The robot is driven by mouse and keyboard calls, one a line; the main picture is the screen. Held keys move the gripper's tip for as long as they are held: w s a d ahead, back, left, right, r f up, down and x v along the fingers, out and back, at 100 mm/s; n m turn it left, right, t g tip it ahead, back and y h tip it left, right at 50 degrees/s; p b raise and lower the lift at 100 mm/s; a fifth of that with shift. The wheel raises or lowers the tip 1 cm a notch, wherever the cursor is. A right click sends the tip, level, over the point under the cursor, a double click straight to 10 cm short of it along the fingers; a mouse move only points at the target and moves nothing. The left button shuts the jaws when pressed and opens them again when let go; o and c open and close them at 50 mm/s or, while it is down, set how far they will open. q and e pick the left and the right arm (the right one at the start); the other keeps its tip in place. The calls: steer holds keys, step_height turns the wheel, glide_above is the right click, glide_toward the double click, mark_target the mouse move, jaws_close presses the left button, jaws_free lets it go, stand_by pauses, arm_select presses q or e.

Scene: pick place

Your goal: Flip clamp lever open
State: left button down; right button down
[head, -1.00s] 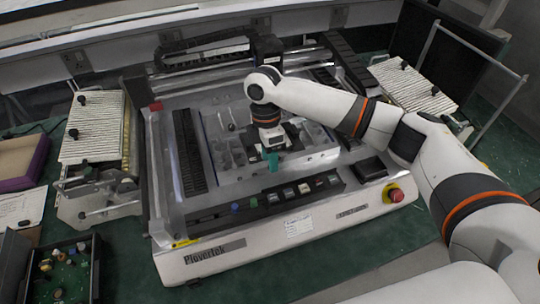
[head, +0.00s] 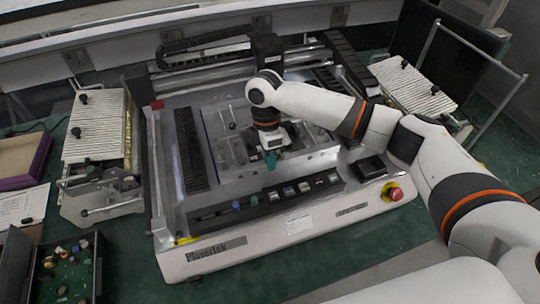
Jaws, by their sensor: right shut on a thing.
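My right gripper (head: 270,158) points down over the middle of the Plovertek machine (head: 222,257), near the front edge of its metal work plate. It is shut on a small teal piece (head: 270,161) at its fingertips, seemingly the clamp lever; the gripper body hides most of it. I cannot tell the lever's angle. A small upright lever-like part (head: 231,118) stands on the plate, left of my right gripper. My left gripper is not in view.
A red emergency knob (head: 394,193) and a row of coloured buttons (head: 270,197) line the machine's front. Ribbed fixtures (head: 97,127) stand left and right (head: 412,84). A dark tray of small parts (head: 68,268) lies front left. Green bench shows in front.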

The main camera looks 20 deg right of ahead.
steer(key=m+p, duration=0.1)
steer(key=p, duration=0.1)
steer(key=w+m+p, duration=0.1)
steer(key=m+p, duration=0.1)
steer(key=shift+w+a+r+y, duration=0.1)
steer(key=shift+a+r+y, duration=0.1)
steer(key=shift+y, duration=0.1)
steer(key=shift+w+f+m+p, duration=0.1)
steer(key=shift+w+m+p, duration=0.2)
steer(key=shift+m+p, duration=0.55)
steer(key=shift+w+f+m+p, duration=0.1)
steer(key=shift+w+m+p, duration=0.2)
steer(key=shift+m+p, duration=0.5)
steer(key=shift+m+y, duration=0.25)
steer(key=shift+y, duration=0.05)
steer(key=c, duration=1.4)
jaws_free()
steer(key=shift+d, duration=0.1)
steer(key=shift+o, duration=0.2)
steer(key=shift+r, duration=0.1)
